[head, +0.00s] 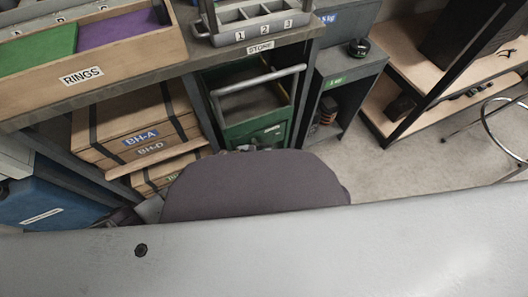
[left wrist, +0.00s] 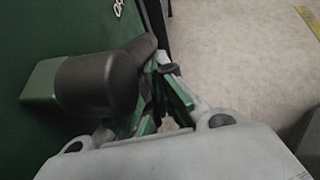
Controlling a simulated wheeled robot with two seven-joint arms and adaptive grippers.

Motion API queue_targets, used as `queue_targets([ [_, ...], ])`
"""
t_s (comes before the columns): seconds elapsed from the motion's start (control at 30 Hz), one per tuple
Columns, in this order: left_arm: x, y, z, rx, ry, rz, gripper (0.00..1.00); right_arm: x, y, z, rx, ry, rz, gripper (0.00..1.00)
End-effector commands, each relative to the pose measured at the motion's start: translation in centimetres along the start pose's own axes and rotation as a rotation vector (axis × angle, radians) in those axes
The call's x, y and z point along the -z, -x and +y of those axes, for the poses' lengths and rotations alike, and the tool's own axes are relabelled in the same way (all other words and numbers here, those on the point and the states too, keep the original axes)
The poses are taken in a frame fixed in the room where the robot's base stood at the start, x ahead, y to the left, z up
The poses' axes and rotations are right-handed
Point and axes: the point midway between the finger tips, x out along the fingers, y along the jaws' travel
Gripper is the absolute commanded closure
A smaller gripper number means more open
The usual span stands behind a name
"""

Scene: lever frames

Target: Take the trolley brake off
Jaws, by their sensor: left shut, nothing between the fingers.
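The green trolley (head: 255,131) stands under the workbench in the head view, with a grey push handle (head: 260,79) across its top. In the left wrist view its dark green side (left wrist: 55,30) fills the left. A thick dark grey rounded lever (left wrist: 100,85) sticks out beside a lighter green block (left wrist: 40,80); I take it for the brake lever. My left gripper (left wrist: 163,72) is shut and empty, its fingers just right of the lever; I cannot tell whether they touch it. In the head view only a small part of it shows (head: 250,149) at the trolley's lower front. My right gripper is out of view.
The workbench (head: 120,88) carries a rings tray (head: 90,75) and a grey numbered caddy (head: 255,28). Wooden boxes (head: 130,125) sit left of the trolley, a dark cabinet (head: 345,70) right of it. Bare floor (head: 400,160) lies to the right.

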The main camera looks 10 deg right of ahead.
Motion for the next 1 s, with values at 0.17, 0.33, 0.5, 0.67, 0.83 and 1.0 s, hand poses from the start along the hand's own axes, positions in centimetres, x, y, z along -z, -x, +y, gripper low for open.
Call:
queue_targets([
  [0.17, 0.00, 0.00, 0.01, 0.000, 0.000, 0.000, 1.00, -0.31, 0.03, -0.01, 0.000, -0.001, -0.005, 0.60],
  [0.33, 0.01, 0.00, 0.01, 0.000, 0.000, 0.000, 1.00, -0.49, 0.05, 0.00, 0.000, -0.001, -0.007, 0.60],
  [0.5, 0.01, 0.01, 0.01, 0.000, 0.000, 0.000, 1.00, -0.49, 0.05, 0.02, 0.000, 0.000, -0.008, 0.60],
  [0.67, 0.02, 0.01, 0.01, 0.000, 0.000, 0.000, 1.00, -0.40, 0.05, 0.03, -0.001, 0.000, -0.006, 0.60],
  [0.83, 0.02, 0.01, 0.01, 0.000, 0.000, 0.000, 1.00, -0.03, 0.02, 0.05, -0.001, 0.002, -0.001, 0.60],
  [1.0, 0.02, 0.01, 0.01, 0.000, 0.000, 0.000, 1.00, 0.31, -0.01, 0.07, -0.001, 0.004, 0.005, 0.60],
])
